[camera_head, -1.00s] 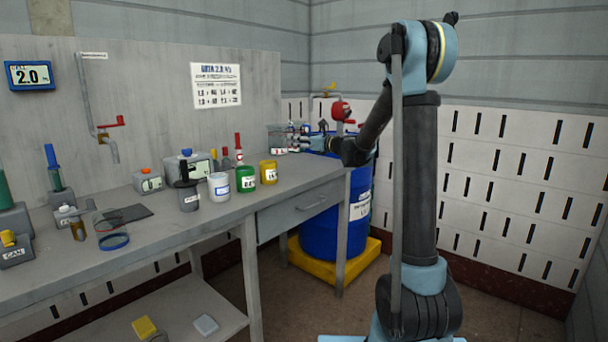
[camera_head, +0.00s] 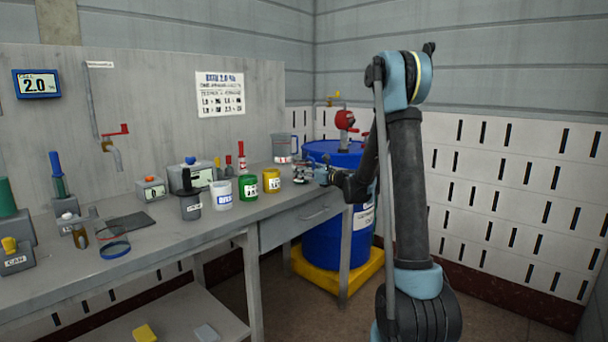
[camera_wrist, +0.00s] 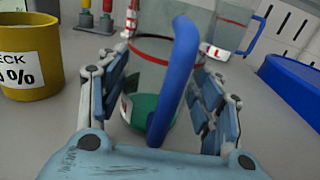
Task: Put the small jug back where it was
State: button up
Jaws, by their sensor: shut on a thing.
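My gripper (camera_wrist: 160,88) is shut on a small clear jug (camera_wrist: 187,55) with a blue handle, a red band near its top and green at its bottom. The handle faces the wrist camera, and a finger is on each side of the jug. In the head view my gripper (camera_head: 303,174) is low over the bench's right end, right of the yellow cup (camera_head: 271,181). The held jug is too small and covered there to make out. I cannot tell if its base touches the bench.
A larger clear jug (camera_head: 285,148) stands behind, also in the wrist view (camera_wrist: 232,30). Green (camera_head: 248,188) and white (camera_head: 221,195) cups stand left of the yellow one. The bench (camera_head: 215,225) ends beside a blue barrel (camera_head: 330,232). A blue-rimmed clear vessel (camera_head: 114,248) is at left.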

jog(key=shift+f, duration=0.1)
jog(key=o, duration=1.3)
jog(key=v, duration=1.1)
jog(key=s+d+f+n+g+h, duration=0.25)
jog(key=s+n, duration=0.45)
jog(key=s, duration=0.5)
jog(key=s+d+f+n+g+h, duration=0.1)
jog(key=s+f+n+g+h, duration=0.15)
jog(key=s+n, duration=0.65)
jog(key=s+d+f+n+g+h, duration=0.1)
jog(key=s+d+f+n+h, duration=0.2)
jog(key=s+d, duration=0.2)
jog(key=s+d+f+n+g+h, duration=0.1)
jog(key=s+d+f+n+h, duration=0.2)
jog(key=s, duration=0.8)
jog(key=s+d+f+n+g+h, duration=0.1)
jog(key=s+d+f+n+h, duration=0.2)
jog(key=s+d, duration=0.4)
jog(key=shift+s+d+f+n+g, duration=0.15)
jog(key=shift+s+f+n+g, duration=0.25)
jog(key=shift+s+f, duration=0.4)
